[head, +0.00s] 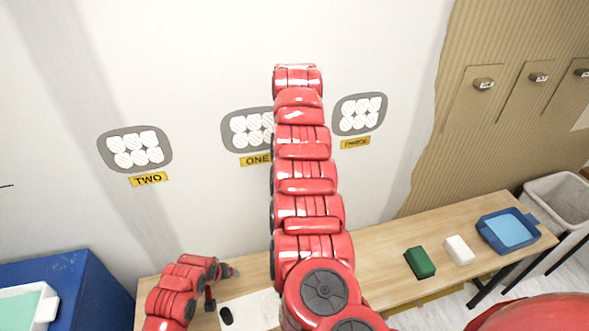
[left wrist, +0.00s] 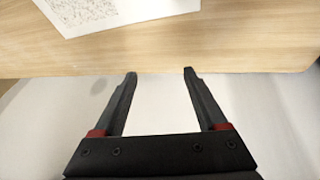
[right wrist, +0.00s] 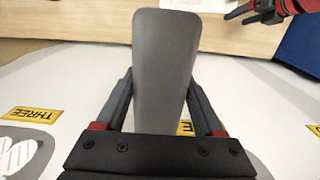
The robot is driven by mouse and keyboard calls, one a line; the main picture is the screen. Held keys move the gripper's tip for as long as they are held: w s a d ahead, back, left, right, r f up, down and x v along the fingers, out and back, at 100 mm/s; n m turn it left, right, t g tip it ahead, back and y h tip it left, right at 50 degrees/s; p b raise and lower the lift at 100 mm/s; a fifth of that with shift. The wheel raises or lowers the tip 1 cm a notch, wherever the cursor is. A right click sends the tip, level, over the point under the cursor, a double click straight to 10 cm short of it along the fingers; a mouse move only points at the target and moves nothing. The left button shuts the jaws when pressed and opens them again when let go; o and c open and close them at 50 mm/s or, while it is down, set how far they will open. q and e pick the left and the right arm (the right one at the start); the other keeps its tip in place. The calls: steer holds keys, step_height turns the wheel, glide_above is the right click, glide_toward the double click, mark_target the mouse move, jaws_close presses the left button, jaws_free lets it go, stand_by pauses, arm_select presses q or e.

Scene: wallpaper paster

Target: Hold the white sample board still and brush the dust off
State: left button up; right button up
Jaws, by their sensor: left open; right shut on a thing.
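The white sample board (head: 258,308) lies flat on the table, partly hidden by my right arm. It also shows in the left wrist view (left wrist: 120,14), with grey specks on its face. My left gripper (left wrist: 160,72) is open and empty, beyond the table edge in that view and apart from the board. My right gripper (right wrist: 160,78) is shut on a long grey flat-looking tool (right wrist: 163,65); I cannot tell whether it has bristles. It is raised near the wall, and my arm hides it in the head view.
A dark oval object (head: 226,315) shows by the board's left side. A green block (head: 420,262), a white block (head: 459,250) and a blue tray (head: 484,232) are on the table's right. A grey bin (head: 556,200) stands beyond. A blue cabinet (head: 85,280) is at left.

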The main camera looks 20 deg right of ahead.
arm_select(q)
steer(key=s+g, duration=0.1)
steer(key=s, duration=0.1)
steer(key=s+a+g+y, duration=0.1)
steer(key=s, duration=0.1)
steer(key=s+g+y, duration=0.1)
steer(key=s+g, duration=0.1)
steer(key=shift+s+a+r, duration=0.35)
steer(key=shift+r, duration=0.05)
steer(key=shift+s+a, duration=0.1)
steer(key=shift+s, duration=0.15)
steer(key=shift+s+f, duration=0.15)
arm_select(e)
steer(key=shift+f, duration=0.25)
arm_select(q)
step_height(320, 180, down, 12)
steer(key=b, duration=1.3)
steer(key=shift+r, duration=0.2)
arm_select(e)
step_height(320, 180, down, 12)
steer(key=shift+f, duration=0.2)
arm_select(q)
jaws_close()
